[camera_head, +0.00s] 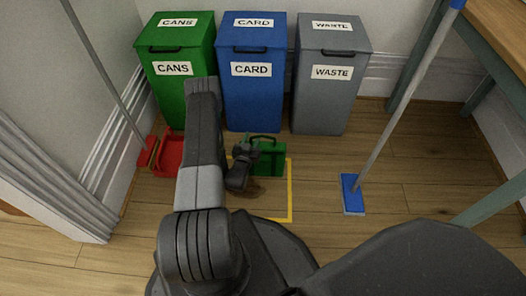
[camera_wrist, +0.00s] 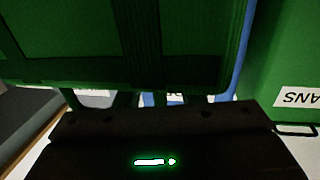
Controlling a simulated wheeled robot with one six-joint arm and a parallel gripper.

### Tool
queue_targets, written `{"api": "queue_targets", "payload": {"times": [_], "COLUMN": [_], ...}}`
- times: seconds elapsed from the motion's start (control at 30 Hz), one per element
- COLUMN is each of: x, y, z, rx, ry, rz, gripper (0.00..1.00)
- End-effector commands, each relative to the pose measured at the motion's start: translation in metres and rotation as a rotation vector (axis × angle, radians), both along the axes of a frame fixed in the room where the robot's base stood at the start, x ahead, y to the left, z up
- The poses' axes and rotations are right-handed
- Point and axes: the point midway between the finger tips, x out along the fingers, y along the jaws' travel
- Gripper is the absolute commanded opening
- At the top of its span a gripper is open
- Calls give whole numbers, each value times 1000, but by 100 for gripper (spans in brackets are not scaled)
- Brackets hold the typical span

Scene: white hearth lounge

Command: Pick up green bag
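The green bag (camera_head: 268,160) is upright in front of the blue bin, with a dark handle on top. I cannot tell whether it touches the floor. My gripper (camera_head: 247,152) is at the bag's left side in the head view, near its top. In the wrist view the bag (camera_wrist: 130,45) fills the top of the picture, very close, with dark straps on it. A dark block of my gripper fills the bottom. The fingertips are hidden or too dark, so I cannot tell whether they close on the handle.
Green cans (camera_head: 175,90), blue card (camera_head: 250,90) and grey waste (camera_head: 325,90) bins stand behind the bag. A yellow floor outline (camera_head: 290,195) lies by the bag. A red dustpan (camera_head: 170,155) is left; a blue mop (camera_head: 352,192) and a table (camera_head: 500,35) are right.

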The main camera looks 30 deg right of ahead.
Motion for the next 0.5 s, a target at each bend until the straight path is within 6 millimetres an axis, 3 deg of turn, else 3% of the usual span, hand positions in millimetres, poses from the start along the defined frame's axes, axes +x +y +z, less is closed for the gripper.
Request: {"api": "queue_targets", "payload": {"times": [0.27, 0.47, 0.5], "x": [-1, -1, -1], "y": [0, 0, 0], "z": [-1, 0, 0], "rx": [0, 0, 0], "ry": [0, 0, 0], "rz": [0, 0, 0], "gripper": [36, 0, 0]}}
